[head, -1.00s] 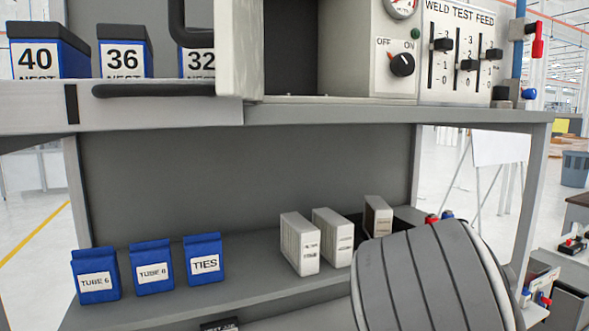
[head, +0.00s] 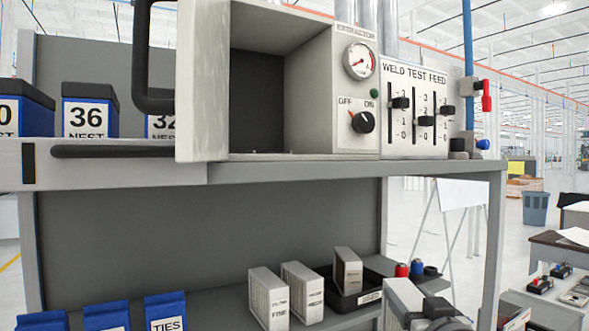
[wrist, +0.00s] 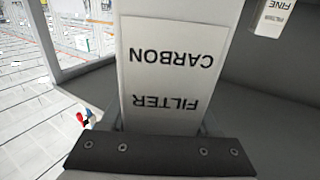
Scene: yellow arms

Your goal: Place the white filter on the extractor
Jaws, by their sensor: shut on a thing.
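A white filter (wrist: 165,75) labelled FILTER CARBON fills the middle of the wrist view, its lettering upside down. My gripper (wrist: 160,155) is shut on it; its dark bar crosses the filter's near end. In the head view my gripper (head: 432,312) is at the bottom right, with a pale block, seemingly the held filter (head: 402,300), beside it. The extractor (head: 345,95) stands on the upper shelf, above and left of my gripper. Its door is open and its dark chamber (head: 262,90) looks empty.
On the lower shelf stand a filter marked FINE (head: 268,298), another pale filter (head: 302,292) and a greyer one (head: 347,270) in a black tray (head: 376,297). The upper shelf's front edge (head: 330,172) and right post (head: 493,240) lie near my arm.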

